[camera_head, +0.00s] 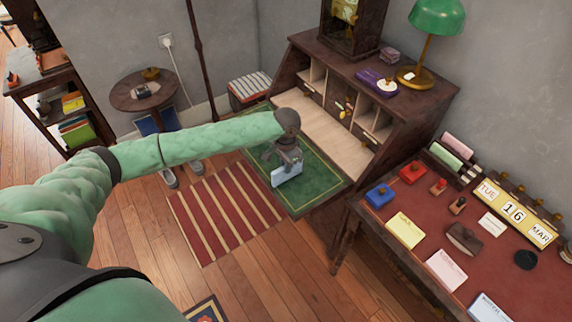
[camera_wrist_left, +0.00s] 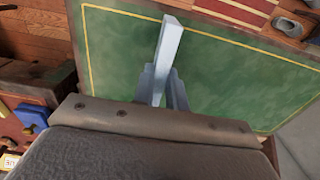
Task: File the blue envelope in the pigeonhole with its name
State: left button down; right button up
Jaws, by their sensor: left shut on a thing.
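My left gripper (camera_head: 289,156) is shut on a pale blue envelope (camera_head: 287,174) over the green writing surface of the open bureau (camera_head: 318,183). In the left wrist view the envelope (camera_wrist_left: 170,45) shows almost edge-on between the fingers (camera_wrist_left: 163,88), with the green panel behind it. I cannot tell whether it touches the panel. The pigeonholes (camera_head: 361,102) are at the back of the bureau, apart from the envelope. Their names are too small to read. My right gripper is not in view.
A pale wooden shelf (camera_head: 325,132) lies clear before the pigeonholes. A green lamp (camera_head: 436,18) and a dark clock case (camera_head: 349,25) stand on the bureau top. A red-topped desk (camera_head: 400,262) with stamps, notes and a calendar stands at right.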

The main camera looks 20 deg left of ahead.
pick_arm(q)
jog(key=c, duration=1.3)
grip_release()
jog(key=shift+c, duration=0.2)
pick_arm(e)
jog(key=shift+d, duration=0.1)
